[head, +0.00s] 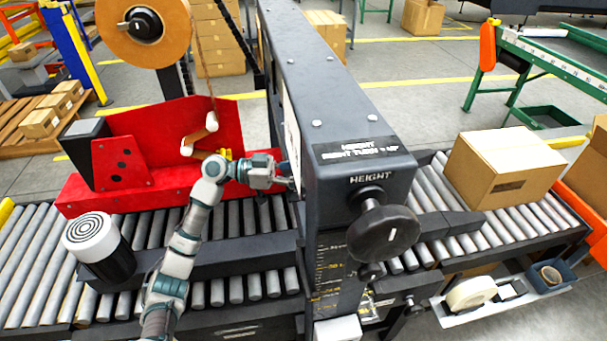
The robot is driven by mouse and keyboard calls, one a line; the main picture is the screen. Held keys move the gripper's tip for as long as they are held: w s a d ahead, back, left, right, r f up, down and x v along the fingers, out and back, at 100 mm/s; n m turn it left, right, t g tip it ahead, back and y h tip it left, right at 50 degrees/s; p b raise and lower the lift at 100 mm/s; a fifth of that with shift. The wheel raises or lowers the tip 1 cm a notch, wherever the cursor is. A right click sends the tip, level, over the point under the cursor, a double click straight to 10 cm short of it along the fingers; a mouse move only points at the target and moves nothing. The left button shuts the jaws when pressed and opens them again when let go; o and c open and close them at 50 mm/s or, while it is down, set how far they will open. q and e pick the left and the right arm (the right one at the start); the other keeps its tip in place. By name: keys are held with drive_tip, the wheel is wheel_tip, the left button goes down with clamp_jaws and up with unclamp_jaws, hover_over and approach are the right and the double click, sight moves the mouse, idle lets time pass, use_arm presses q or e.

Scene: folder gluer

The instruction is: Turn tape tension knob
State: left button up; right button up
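A large brown tape roll (118,38) stands at the top left, with a black knob (145,24) at its hub. No label marks this knob as the tension knob. My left gripper (287,178) is at the left face of the dark machine column (342,105), well below and to the right of the roll. Its fingertips are small and partly lost against the column, so I cannot tell whether they are open or touching anything. A big black knob (383,230) labelled HEIGHT is on the column's front. My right gripper is out of view.
A red tape head (160,140) with white rollers stands behind my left forearm. A black-and-white cylinder (100,247) stands at the left on the roller conveyor (25,250). A cardboard box (505,167) sits on the rollers right of the column. A tray (500,297) holds tape rolls.

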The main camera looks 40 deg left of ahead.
use_arm(q)
drive_tip(key=shift+f, duration=0.1)
drive_tip(key=o, duration=1)
drive_tip(key=shift+w, duration=0.1)
drive_tip(key=shift+o, duration=0.5)
drive_tip(key=shift+a, duration=0.35)
drive_tip(key=v, duration=1.1)
drive_tip(key=shift+a, duration=0.3)
drive_tip(key=shift+f, duration=0.1)
